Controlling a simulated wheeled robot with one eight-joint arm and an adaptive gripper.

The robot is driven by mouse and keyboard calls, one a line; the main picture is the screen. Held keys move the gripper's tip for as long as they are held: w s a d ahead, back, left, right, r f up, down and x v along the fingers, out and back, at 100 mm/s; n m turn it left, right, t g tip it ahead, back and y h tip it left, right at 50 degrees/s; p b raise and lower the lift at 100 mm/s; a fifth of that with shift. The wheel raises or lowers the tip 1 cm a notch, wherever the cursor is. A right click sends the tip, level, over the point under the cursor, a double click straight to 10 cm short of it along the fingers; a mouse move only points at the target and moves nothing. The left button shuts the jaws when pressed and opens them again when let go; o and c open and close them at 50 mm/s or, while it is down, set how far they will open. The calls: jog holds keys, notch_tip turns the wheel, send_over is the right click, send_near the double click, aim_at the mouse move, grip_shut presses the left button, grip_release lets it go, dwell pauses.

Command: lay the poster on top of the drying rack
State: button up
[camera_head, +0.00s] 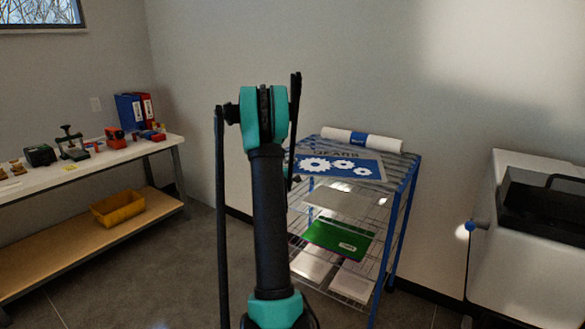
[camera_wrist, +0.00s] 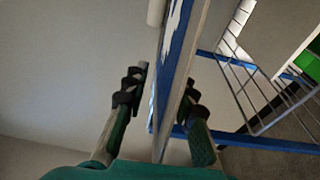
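The poster (camera_head: 345,169), blue with white gears and lettering, lies roughly flat at the front of the drying rack's slatted top. My arm hides its left end. The blue-framed drying rack (camera_head: 392,215) stands against the wall. In the wrist view the poster (camera_wrist: 174,48) appears edge-on between the two fingers of my gripper (camera_wrist: 160,95). The fingers are apart, one on each side of the sheet, with a visible gap on the left side. The rack's wire shelves (camera_wrist: 250,85) show to the right. In the head view my gripper is mostly hidden behind my arm.
A white roll with a blue band (camera_head: 362,140) lies at the back of the rack top. A green sheet (camera_head: 340,238) and pale sheets lie on lower shelves. A workbench (camera_head: 160,146) with tools stands left, and a grey-white machine (camera_head: 500,235) stands right.

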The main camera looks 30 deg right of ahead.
jog(key=shift+r, duration=0.15)
jog(key=s+a+f+m+g+y, duration=0.2)
jog(key=s+a+f+y, duration=0.2)
jog(key=s+a, duration=0.7)
jog(key=s+a+f+m+g+y, duration=0.2)
jog(key=s+a+f+y, duration=0.2)
jog(key=s+a, duration=0.7)
jog(key=s+a+f+m+g+y, duration=0.2)
jog(key=s+a+f+y, duration=0.2)
jog(key=a, duration=1.8)
jog(key=s+y, duration=0.3)
jog(key=s, duration=0.5)
jog(key=shift+a+f+m, duration=0.4)
